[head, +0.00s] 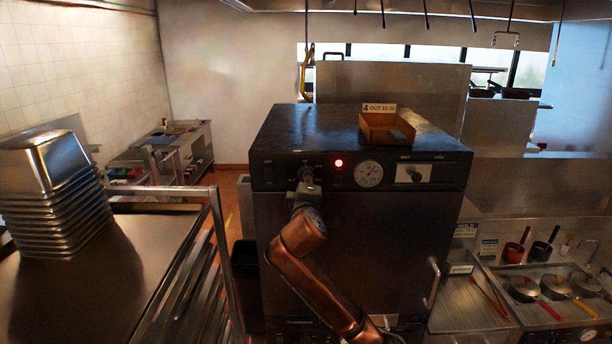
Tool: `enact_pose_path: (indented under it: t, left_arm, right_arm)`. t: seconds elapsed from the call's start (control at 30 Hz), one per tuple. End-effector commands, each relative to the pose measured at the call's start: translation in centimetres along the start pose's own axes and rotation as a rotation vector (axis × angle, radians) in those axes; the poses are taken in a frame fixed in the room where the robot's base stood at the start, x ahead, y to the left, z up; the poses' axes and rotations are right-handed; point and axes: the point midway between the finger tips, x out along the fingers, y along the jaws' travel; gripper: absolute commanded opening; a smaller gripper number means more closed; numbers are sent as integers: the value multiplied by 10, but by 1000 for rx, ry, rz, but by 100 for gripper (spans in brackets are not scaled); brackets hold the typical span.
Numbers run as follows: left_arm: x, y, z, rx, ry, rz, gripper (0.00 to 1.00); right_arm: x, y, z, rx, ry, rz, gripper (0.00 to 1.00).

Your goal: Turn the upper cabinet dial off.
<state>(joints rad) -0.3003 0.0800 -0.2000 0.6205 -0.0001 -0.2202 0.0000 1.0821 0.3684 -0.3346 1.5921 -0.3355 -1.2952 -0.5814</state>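The dark metal cabinet (345,240) stands in the middle of the head view, with a black control panel (432,174) across its upper front. The panel carries a lit red lamp (339,163), a round white gauge (369,174) and a switch on a pale plate (413,173). My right arm comes up from the bottom, and its gripper (305,182) is at the panel's left part, over the place of the upper dial. The gripper mostly hides the dial, so its setting, and whether the fingers touch or grip it, cannot be told. My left gripper is not in view.
A brown open box (387,127) with a number card sits on the cabinet top. Stacked metal pans (52,190) stand on a steel counter (105,265) at left, beside a rack rail. At right, a counter holds pots (525,288) and utensils. The cabinet's door handle (433,283) sticks out.

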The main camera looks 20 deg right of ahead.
Motion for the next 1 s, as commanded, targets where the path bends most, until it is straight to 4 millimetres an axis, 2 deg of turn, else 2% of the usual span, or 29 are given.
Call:
enact_pose_path:
  t: [0.1, 0.4, 1.0]
  left_arm:
    - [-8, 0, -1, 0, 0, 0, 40]
    - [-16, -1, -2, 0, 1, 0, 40]
    - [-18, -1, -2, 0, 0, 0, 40]
  right_arm:
    - [0, 3, -1, -81, 2, 1, 5]
    - [0, 1, -1, -211, 2, 1, 5]
    - [0, -1, -1, -248, 2, -1, 5]
